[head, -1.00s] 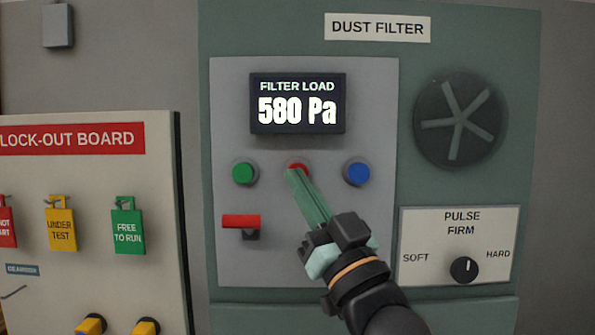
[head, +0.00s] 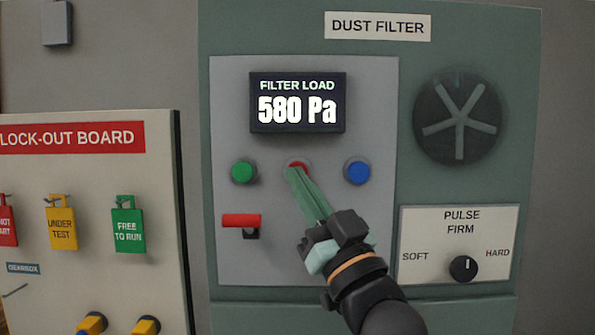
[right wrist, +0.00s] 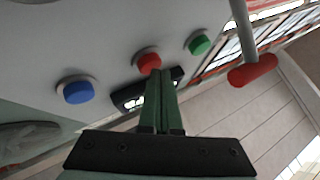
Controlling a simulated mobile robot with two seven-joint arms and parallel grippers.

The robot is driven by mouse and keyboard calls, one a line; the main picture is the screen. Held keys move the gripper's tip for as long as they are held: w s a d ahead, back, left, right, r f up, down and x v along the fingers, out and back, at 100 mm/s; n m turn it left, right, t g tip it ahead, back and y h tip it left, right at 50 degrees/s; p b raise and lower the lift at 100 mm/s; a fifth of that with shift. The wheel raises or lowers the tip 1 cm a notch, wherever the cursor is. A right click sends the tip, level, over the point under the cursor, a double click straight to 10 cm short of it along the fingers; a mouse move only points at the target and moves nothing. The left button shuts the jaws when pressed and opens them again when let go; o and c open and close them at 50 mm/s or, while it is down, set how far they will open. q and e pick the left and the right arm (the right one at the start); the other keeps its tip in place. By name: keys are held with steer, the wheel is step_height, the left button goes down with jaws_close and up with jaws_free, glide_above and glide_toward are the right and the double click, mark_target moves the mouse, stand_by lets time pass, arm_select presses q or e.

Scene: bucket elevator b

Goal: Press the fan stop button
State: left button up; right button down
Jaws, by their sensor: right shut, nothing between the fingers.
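The red button (head: 298,165) sits between the green button (head: 243,171) and the blue button (head: 357,171) on the grey panel (head: 230,270) of the dust filter. My right gripper (head: 292,172) is shut and empty, with its green fingertips at the red button and covering its lower part in the head view. In the right wrist view the fingertips (right wrist: 157,74) reach the lower edge of the red button (right wrist: 148,62); whether they touch it I cannot tell. The fan (head: 459,117) shows at the upper right. My left gripper is not in view.
A red-handled lever (head: 241,221) sticks out below the green button. The display (head: 297,103) above reads 580 Pa. A pulse firm knob (head: 463,268) is at the lower right. The lock-out board (head: 80,240) with hanging tags stands at the left.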

steer(key=shift+w, duration=0.25)
steer(key=shift+s, duration=1.1)
